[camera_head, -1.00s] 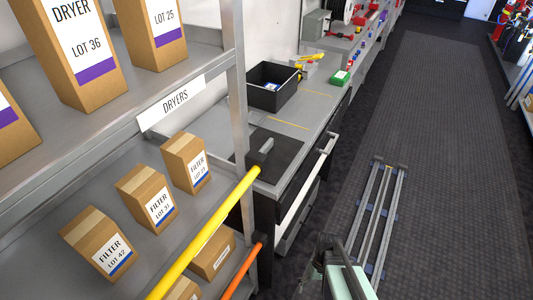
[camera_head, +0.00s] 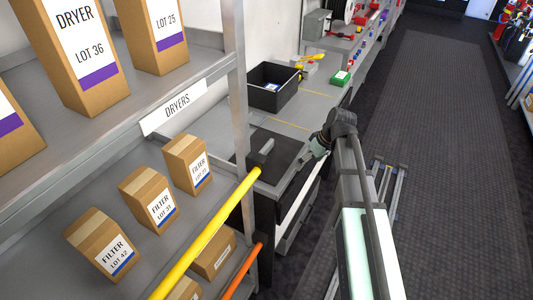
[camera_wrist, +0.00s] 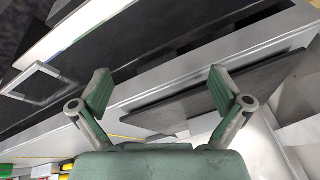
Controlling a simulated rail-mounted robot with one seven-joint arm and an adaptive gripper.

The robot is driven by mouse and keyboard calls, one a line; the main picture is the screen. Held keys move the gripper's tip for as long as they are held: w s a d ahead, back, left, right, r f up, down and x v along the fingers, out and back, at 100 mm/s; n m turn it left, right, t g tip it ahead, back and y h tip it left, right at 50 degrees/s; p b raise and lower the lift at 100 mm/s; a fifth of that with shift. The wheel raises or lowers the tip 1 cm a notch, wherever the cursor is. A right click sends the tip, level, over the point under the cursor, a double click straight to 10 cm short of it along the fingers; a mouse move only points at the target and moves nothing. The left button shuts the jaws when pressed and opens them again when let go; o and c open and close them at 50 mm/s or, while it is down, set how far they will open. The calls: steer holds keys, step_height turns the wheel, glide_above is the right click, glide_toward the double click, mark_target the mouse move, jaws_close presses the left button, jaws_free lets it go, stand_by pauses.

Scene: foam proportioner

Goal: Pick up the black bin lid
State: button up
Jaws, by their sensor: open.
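The black bin lid (camera_head: 286,147) lies flat on the grey counter, near its closer end. A grey block-like handle (camera_head: 264,150) stands up on it. My gripper (camera_head: 305,160) is at the lid's right side, near the counter's front edge, and looks apart from the lid. In the wrist view my gripper (camera_wrist: 160,88) has its two green-padded fingers spread with nothing between them. A dark flat slab, which looks like the lid (camera_wrist: 205,95), shows beyond and between the fingers at a slant. The handle cannot be made out there.
An open black bin (camera_head: 270,98) stands farther back on the counter (camera_head: 312,103), with a green box (camera_head: 341,77) to its right. A shelf with filter cartons (camera_head: 160,200) and a yellow rail (camera_head: 215,230) stands close on the left.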

steer(key=a+r+n+p, duration=0.15)
steer(key=a+r, duration=0.25)
steer(key=r, duration=0.5)
steer(key=a+r+n, duration=0.3)
steer(key=a+r, duration=0.2)
steer(key=r, duration=0.5)
steer(key=p, duration=0.3)
glide_toward(267, 145)
steer(key=shift+t, duration=0.3)
steer(key=x, duration=0.5)
steer(key=shift+s+d+f, duration=0.25)
steer(key=shift+s+f, duration=0.1)
steer(key=shift+s, duration=0.05)
steer(key=shift+a+p+x, duration=0.15)
steer(key=shift+p+x, duration=0.3)
steer(key=shift+x, duration=0.9)
steer(key=shift+a+p+x, duration=0.15)
steer(key=shift+p+x, duration=0.3)
steer(key=shift+x, duration=0.85)
steer(key=shift+r, duration=0.15)
steer(key=c, duration=0.9)
